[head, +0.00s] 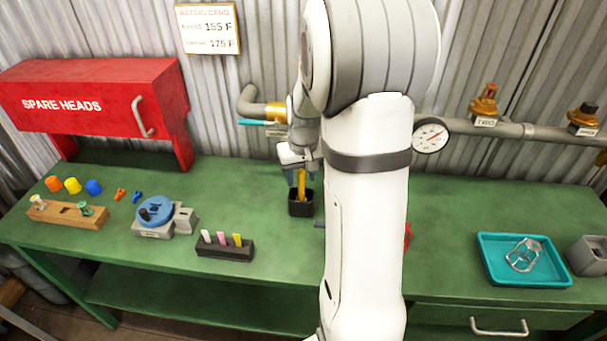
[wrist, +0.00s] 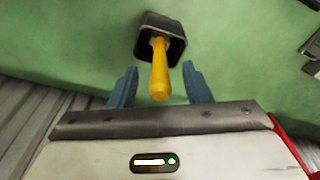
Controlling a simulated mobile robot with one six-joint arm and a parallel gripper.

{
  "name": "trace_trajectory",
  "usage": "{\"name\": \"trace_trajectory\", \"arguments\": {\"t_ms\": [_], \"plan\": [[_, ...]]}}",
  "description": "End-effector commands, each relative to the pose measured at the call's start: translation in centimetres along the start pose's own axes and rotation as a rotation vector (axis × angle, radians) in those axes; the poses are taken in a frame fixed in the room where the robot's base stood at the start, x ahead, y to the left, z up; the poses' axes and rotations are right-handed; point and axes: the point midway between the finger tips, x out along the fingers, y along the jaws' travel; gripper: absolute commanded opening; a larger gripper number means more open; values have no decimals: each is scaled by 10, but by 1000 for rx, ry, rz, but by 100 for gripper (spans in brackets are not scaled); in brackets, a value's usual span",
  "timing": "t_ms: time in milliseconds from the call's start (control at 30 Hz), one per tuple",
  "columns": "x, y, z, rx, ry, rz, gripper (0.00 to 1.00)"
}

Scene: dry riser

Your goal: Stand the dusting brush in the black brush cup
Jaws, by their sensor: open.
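The dusting brush (wrist: 159,72) shows as a yellow handle standing in the black brush cup (wrist: 175,27). In the head view the yellow handle (head: 301,183) rises from the cup (head: 301,209) on the green bench. The brush's lower end is hidden inside the cup. My gripper (wrist: 160,82) is open, with a blue finger on each side of the handle and a gap on both sides. In the head view my gripper (head: 301,175) is at the handle, partly hidden by my arm.
A black holder with coloured tags (head: 225,246) stands left of the cup. A blue round device (head: 155,211) and a wooden block (head: 66,213) are farther left. A teal tray (head: 523,261) lies at the right. The pipe and gauge (head: 430,135) run behind.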

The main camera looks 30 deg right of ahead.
Motion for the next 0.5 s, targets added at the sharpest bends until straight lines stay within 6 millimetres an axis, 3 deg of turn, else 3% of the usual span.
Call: {"name": "trace_trajectory", "arguments": {"t_ms": [167, 500], "plan": [[-13, 0, -1, 0, 4, 1, 44], [-67, 0, 1, 0, 3, 0, 44]]}}
